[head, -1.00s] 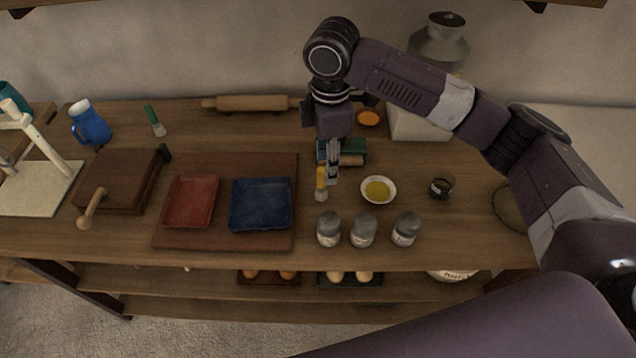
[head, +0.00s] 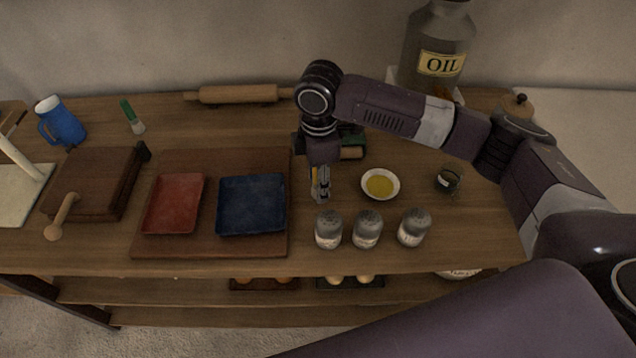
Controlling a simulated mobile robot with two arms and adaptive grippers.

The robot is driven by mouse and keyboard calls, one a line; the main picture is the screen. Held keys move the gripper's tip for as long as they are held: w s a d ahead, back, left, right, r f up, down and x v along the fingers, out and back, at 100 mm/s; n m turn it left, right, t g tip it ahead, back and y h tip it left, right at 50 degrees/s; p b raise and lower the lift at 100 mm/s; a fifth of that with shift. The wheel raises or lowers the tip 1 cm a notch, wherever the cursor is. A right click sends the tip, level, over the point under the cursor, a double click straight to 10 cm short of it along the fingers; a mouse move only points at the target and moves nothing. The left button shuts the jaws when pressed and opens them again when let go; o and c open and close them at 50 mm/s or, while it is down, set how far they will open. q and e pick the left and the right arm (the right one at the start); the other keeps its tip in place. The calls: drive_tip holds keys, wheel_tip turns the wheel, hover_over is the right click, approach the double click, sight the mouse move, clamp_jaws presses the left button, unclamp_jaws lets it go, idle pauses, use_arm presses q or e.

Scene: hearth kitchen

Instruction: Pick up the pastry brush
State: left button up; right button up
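A pastry brush with a yellow handle (head: 313,173) is on the table between the blue tray and the bowl of yellow oil. My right gripper (head: 320,197) points down right at it, and its fingers cover most of the brush. I cannot tell whether the fingers are closed on the handle or only beside it. Another brush, with a green handle (head: 127,110) and pale bristles, lies at the back left. My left gripper is not in view.
A bowl of yellow oil (head: 380,184) and several grey-topped shakers (head: 328,231) stand close to my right gripper. A board carries the red tray (head: 174,204) and blue tray (head: 251,205). A rolling pin (head: 238,94) lies behind. A large oil jar (head: 436,50) stands at the back right.

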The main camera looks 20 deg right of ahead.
drive_tip(key=shift+w+f, duration=0.1)
drive_tip(key=shift+f, duration=0.65)
clamp_jaws()
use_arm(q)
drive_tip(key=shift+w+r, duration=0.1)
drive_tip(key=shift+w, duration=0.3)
use_arm(e)
drive_tip(key=shift+r, duration=0.1)
